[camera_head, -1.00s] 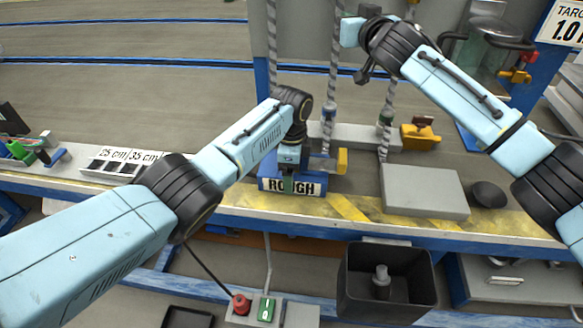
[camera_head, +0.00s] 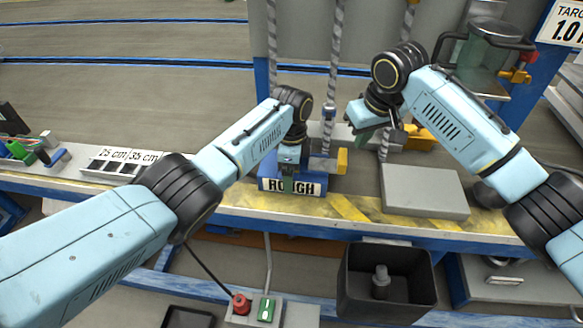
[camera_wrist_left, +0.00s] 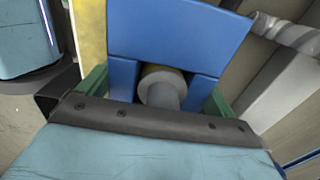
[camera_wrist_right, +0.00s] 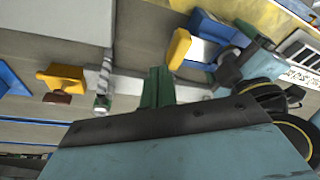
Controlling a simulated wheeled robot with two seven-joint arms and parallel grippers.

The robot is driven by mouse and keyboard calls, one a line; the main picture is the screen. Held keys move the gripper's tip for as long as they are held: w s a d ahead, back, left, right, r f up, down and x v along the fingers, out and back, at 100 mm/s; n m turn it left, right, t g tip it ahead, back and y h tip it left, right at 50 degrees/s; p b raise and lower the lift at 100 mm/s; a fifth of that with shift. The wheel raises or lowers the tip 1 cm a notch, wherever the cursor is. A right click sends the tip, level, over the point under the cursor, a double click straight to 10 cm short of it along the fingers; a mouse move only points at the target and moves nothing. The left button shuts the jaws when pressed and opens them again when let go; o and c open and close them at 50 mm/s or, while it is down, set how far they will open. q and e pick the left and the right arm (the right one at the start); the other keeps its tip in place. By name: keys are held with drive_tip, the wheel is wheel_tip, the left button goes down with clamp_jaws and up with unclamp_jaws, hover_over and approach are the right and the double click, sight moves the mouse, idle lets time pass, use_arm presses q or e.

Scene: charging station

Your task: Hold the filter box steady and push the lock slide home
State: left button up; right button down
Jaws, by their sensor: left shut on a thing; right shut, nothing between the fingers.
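The blue filter box (camera_head: 312,184), labelled ROUGH, sits at the bench's near edge in the head view. My left gripper (camera_head: 287,180) is shut on it from above, hiding part of the label. In the left wrist view green fingers flank the blue box (camera_wrist_left: 180,32), with a grey round part (camera_wrist_left: 160,88) between them. The yellow lock slide (camera_head: 342,160) stands at the box's right side. My right gripper (camera_head: 362,136) is shut and empty, above and right of the slide. The right wrist view shows its green fingers (camera_wrist_right: 157,88) together, apart from the yellow slide (camera_wrist_right: 179,48).
A grey block (camera_head: 424,190) stands right of the box. A yellow clamp-like part (camera_head: 421,136) lies behind it, partly covered by my right arm. Twisted grey rods (camera_head: 335,60) rise behind the box. A black bin (camera_head: 345,290) hangs below the bench edge.

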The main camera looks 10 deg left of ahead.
sight(345, 157)
drive_tip(key=shift+s+d+f+x, duration=0.15)
drive_tip(key=shift+s+x, duration=0.1)
drive_tip(key=shift+x, duration=1)
drive_tip(key=shift+s+d+x, duration=0.15)
drive_tip(key=shift+s+x, duration=0.1)
drive_tip(key=shift+x, duration=1)
drive_tip(key=shift+s+d+f+x, duration=0.15)
drive_tip(key=shift+s+x, duration=0.15)
drive_tip(key=shift+x, duration=1)
drive_tip(key=shift+a+r, duration=0.15)
drive_tip(key=shift+a, duration=1.65)
drive_tip(key=shift+d, duration=0.2)
drive_tip(key=shift+d, duration=0.85)
drive_tip(key=w+a+v, duration=0.1)
drive_tip(key=v, duration=0.6)
drive_tip(key=shift+w+r, duration=0.3)
drive_tip(key=shift+r, duration=0.3)
drive_tip(key=shift+d, duration=0.1)
use_arm(q)
drive_tip(key=o, duration=0.9)
drive_tip(key=shift+r, duration=0.15)
